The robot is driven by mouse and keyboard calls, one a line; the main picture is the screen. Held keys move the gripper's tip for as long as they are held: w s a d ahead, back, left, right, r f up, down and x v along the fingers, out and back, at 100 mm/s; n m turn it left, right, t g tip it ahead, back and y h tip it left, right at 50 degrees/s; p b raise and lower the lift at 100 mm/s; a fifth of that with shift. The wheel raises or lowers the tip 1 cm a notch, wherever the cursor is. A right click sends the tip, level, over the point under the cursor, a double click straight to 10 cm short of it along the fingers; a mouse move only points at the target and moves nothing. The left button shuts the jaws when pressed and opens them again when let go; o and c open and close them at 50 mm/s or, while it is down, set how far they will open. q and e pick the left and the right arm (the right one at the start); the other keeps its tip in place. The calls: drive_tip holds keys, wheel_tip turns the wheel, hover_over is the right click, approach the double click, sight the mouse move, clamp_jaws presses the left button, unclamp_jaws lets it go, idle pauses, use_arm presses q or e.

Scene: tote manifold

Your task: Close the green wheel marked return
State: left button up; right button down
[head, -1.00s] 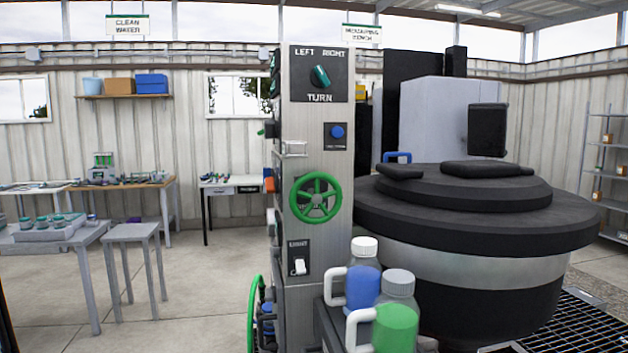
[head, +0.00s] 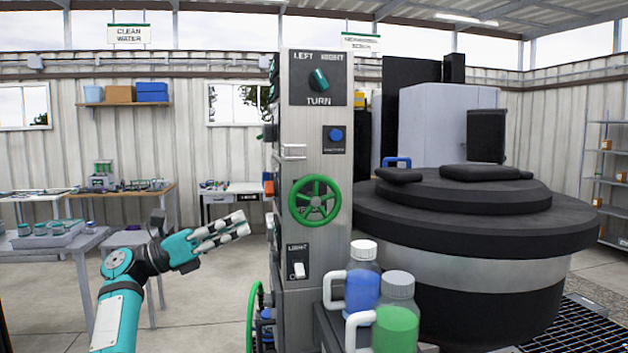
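A green wheel (head: 315,201) with spokes is mounted on the front face of a grey metal column, in the middle of the head view. No "return" marking can be read on it. A second green wheel (head: 254,318) shows edge-on low at the column's left side, partly hidden; no marking on it can be read. My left gripper (head: 243,223) is left of the column, apart from both wheels, its fingers pointing right toward the column. I see it from the side and cannot tell how far its fingers are apart. My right gripper is not in view.
The column (head: 318,130) also carries a turn knob (head: 319,80), a blue button (head: 336,134) and a light switch (head: 299,270). Jugs with blue (head: 362,288) and green (head: 396,325) contents stand at its lower right. A big black-and-silver vessel (head: 470,270) is to the right. Tables stand behind on the left.

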sight(306, 182)
use_arm(q)
drive_tip(key=shift+h, duration=0.3)
drive_tip(key=p+x, duration=0.2)
drive_tip(key=x, duration=0.3)
drive_tip(key=r+p+x, duration=0.1)
drive_tip(key=p+x, duration=0.1)
drive_tip(key=x, duration=0.4)
drive_tip(key=p+x, duration=0.2)
drive_tip(key=x, duration=0.4)
drive_tip(key=shift+s+a+r, duration=0.15)
drive_tip(key=shift+a+r, duration=0.1)
drive_tip(key=shift+r, duration=0.05)
drive_tip(key=shift+d, duration=0.4)
clamp_jaws()
